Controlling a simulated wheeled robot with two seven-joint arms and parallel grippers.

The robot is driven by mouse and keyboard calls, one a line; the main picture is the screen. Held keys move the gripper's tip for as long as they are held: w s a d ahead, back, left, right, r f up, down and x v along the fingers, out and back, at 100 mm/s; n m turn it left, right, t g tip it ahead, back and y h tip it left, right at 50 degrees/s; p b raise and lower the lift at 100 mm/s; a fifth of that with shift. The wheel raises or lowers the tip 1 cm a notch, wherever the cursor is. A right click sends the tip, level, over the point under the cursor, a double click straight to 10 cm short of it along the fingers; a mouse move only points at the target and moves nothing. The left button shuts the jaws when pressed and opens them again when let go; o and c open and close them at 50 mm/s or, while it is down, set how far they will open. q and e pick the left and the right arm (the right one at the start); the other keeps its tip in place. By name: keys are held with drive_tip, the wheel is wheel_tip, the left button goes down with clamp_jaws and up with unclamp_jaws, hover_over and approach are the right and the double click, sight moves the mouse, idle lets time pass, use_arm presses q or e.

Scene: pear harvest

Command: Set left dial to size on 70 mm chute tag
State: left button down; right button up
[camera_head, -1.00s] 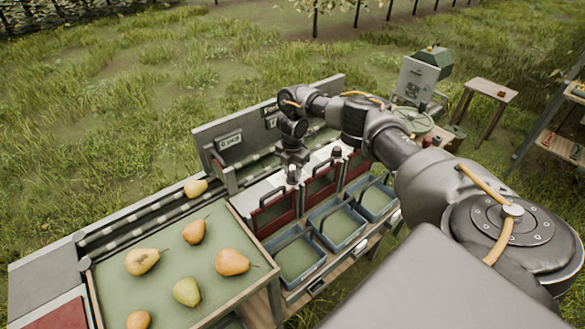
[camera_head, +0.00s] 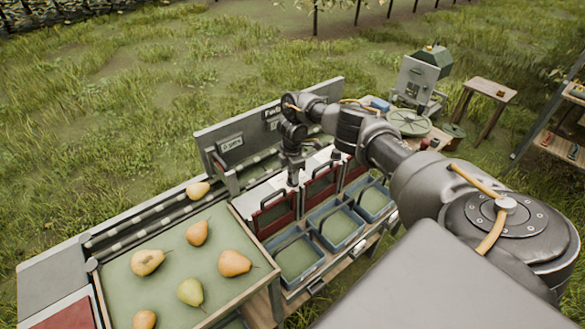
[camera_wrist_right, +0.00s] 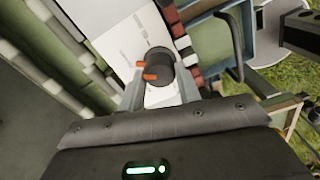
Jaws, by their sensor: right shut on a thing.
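My right gripper (camera_head: 293,177) is down at the left dial on the pale panel above the bins, which it mostly hides in the head view. In the right wrist view the left dial (camera_wrist_right: 158,62) is a round dark knob with orange marks on its left side. My right gripper (camera_wrist_right: 157,90) is shut on this knob. The panel (camera_wrist_right: 115,38) has fine markings too small to read. A second dark dial (camera_head: 336,154) stands farther right. A small tag (camera_head: 230,142) hangs on the grey backboard; its text is not legible. My left gripper is not in view.
Several pears lie on the green tray (camera_head: 125,280), and one pear (camera_head: 198,190) sits on the conveyor. Blue-rimmed bins (camera_head: 313,271) stand in front of the red gates (camera_head: 274,216). A stool (camera_head: 492,88) and a shelf stand at the right.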

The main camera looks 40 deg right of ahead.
drive_tip(key=shift+d+r, duration=0.1)
drive_tip(key=shift+d, duration=0.05)
drive_tip(key=o, duration=1)
drive_tip(key=shift+c, duration=0.2)
drive_tip(key=shift+w+r, duration=0.1)
drive_tip(key=shift+r, duration=0.3)
wheel_tip(320, 180, up, 10)
drive_tip(key=p, duration=0.2)
drive_tip(key=shift+p, duration=0.35)
